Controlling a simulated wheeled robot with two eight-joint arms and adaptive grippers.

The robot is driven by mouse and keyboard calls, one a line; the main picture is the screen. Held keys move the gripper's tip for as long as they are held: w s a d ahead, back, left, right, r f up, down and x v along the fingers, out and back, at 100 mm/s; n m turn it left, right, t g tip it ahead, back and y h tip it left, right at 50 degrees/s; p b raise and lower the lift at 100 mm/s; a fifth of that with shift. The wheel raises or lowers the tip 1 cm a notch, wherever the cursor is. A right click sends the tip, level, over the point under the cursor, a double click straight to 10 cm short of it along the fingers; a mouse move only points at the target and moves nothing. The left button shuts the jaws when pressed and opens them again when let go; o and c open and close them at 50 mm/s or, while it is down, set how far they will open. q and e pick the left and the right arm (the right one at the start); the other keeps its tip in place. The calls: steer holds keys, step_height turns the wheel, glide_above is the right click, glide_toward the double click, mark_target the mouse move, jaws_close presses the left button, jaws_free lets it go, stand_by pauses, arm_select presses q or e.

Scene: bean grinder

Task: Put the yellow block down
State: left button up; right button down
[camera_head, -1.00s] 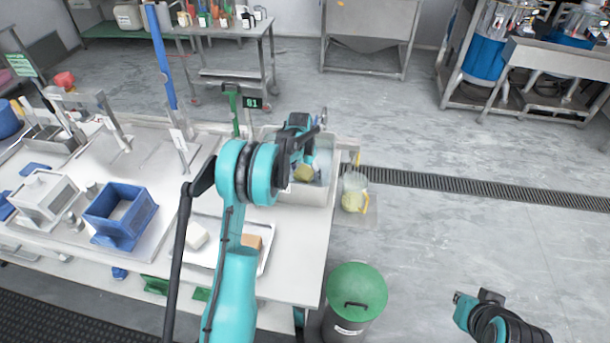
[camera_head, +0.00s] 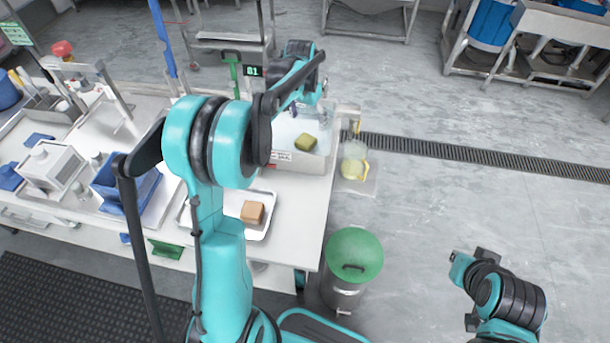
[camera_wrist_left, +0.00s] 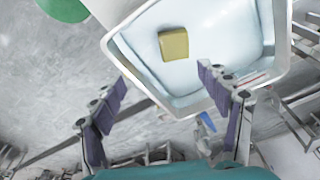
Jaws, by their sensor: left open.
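The yellow block (camera_head: 306,142) lies inside a white bin (camera_head: 297,162) at the right end of the table. In the left wrist view the block (camera_wrist_left: 173,44) rests on the pale floor of the bin (camera_wrist_left: 132,67), clear of its walls. My left gripper (camera_wrist_left: 165,110) is open and empty, with its fingers apart and the block beyond them. In the head view the left gripper (camera_head: 308,100) is above the bin, partly hidden by its own arm. My right gripper (camera_head: 468,262) is at the lower right over the floor, away from the table; its jaws are unclear.
A metal tray (camera_head: 262,232) with a brown block (camera_head: 252,212) is nearer on the table. A blue container (camera_head: 118,186) and a white box (camera_head: 52,165) stand left. A green-lidded bin (camera_head: 354,255) stands beside the table. Floor to the right is largely clear.

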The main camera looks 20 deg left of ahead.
arm_select(q)
steer(key=s+d+r+t, duration=0.1)
steer(key=s+d+r, duration=0.2)
steer(key=s, duration=0.4)
steer(key=s+d+r+n+t, duration=0.1)
steer(key=s+d+r, duration=0.1)
steer(key=s+d, duration=0.3)
steer(key=s+d+r+t, duration=0.1)
steer(key=s+d+r, duration=0.15)
steer(key=s, duration=0.55)
steer(key=s+d+f+t, duration=0.2)
steer(key=s+f, duration=0.1)
steer(key=s, duration=0.5)
steer(key=shift+s+f, duration=0.2)
steer(key=shift+f, duration=0.2)
steer(key=shift+f, duration=0.15)
steer(key=shift+f+b, duration=0.5)
steer(key=shift+b, duration=0.15)
